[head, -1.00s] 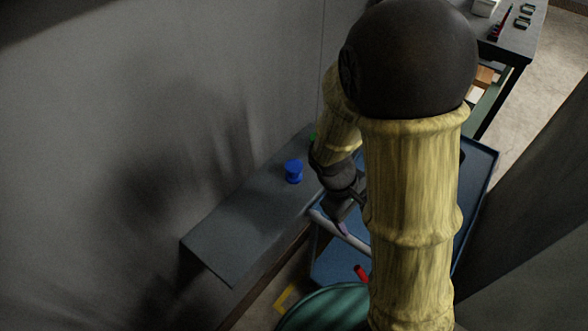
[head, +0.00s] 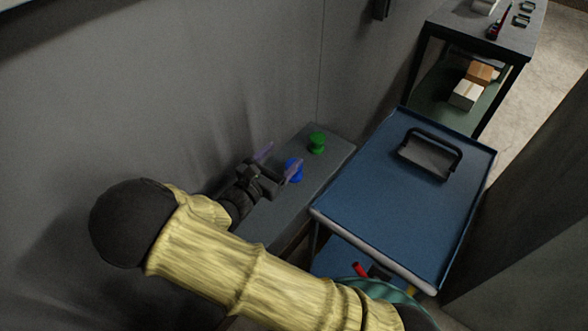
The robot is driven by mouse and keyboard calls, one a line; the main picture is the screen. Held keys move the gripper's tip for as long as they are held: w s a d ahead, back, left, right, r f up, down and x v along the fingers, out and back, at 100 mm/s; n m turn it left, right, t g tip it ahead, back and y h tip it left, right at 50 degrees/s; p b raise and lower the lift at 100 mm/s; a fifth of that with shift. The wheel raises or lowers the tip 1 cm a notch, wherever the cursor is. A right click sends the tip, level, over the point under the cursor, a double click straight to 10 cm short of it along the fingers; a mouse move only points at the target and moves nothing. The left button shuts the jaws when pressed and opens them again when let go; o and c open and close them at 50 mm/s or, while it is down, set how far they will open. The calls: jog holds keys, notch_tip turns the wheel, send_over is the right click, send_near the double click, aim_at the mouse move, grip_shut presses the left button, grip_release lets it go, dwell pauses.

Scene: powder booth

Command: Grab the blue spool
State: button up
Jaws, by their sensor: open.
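The blue spool (head: 291,169) stands on a grey wall shelf (head: 314,186) in the head view. My gripper (head: 277,159) is open, with its two fingers spread and pointing toward the spool. One finger passes in front of the spool in the picture and hides part of it; the other is at its upper left. I cannot tell whether the fingers touch it or are still above it. My arm covers the near part of the shelf.
A green spool (head: 316,142) stands farther along the shelf, close behind the blue one. A blue cart (head: 395,200) with a black-handled item (head: 430,158) stands right of the shelf. A dark table (head: 470,33) holding small items is at the back right. The wall borders the shelf.

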aim_at(297, 177)
notch_tip(297, 177, down, 8)
jog(key=shift+d+f+p, duration=0.1)
jog(key=shift+f+p, duration=0.05)
jog(key=shift+p, duration=0.45)
jog(key=shift+p+x, duration=0.3)
jog(key=shift+x, duration=0.8)
jog(key=shift+w, duration=0.1)
jog(key=shift+p+x, duration=0.75)
jog(key=shift+x, duration=1.85)
jog(key=c, duration=1.2)
